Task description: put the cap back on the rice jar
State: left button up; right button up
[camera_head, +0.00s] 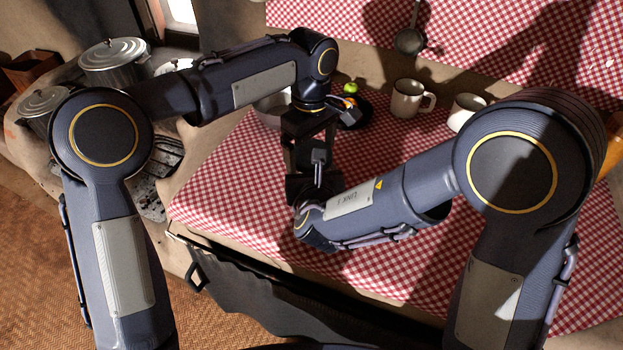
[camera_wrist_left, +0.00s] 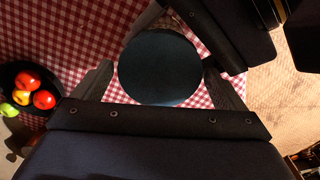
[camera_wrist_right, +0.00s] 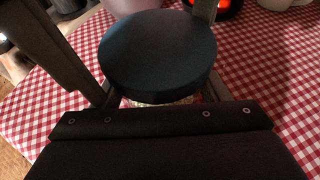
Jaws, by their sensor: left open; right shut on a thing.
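The cap (camera_wrist_left: 160,68) is a dark blue-grey disc between the fingers of my left gripper (camera_head: 306,152), which are apart, with small gaps beside it. In the right wrist view the cap (camera_wrist_right: 158,52) lies level on top of the rice jar (camera_wrist_right: 165,98). Only a thin strip of the jar's clear side shows under the cap's rim. My right gripper (camera_wrist_right: 160,90) is shut on the jar below the cap. Whether the cap is fully seated cannot be told. In the head view my arms and grippers hide most of the jar and cap.
A dark bowl of fruit (camera_wrist_left: 18,110) is close by on the checked cloth (camera_head: 225,185). Two mugs (camera_head: 408,98) (camera_head: 466,108) stand behind my right arm. Metal pots (camera_head: 113,62) sit on the hearth at the left. The cloth's front left is clear.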

pick_arm(q)
jog(key=c, duration=0.8)
jog(key=m, duration=0.2)
jog(key=shift+m, duration=0.3)
jog(key=m, duration=0.9)
jog(key=shift+m, duration=0.4)
jog(key=m, duration=0.3)
jog(key=shift+m, duration=0.4)
jog(key=o, duration=1)
jog(key=shift+c, duration=0.2)
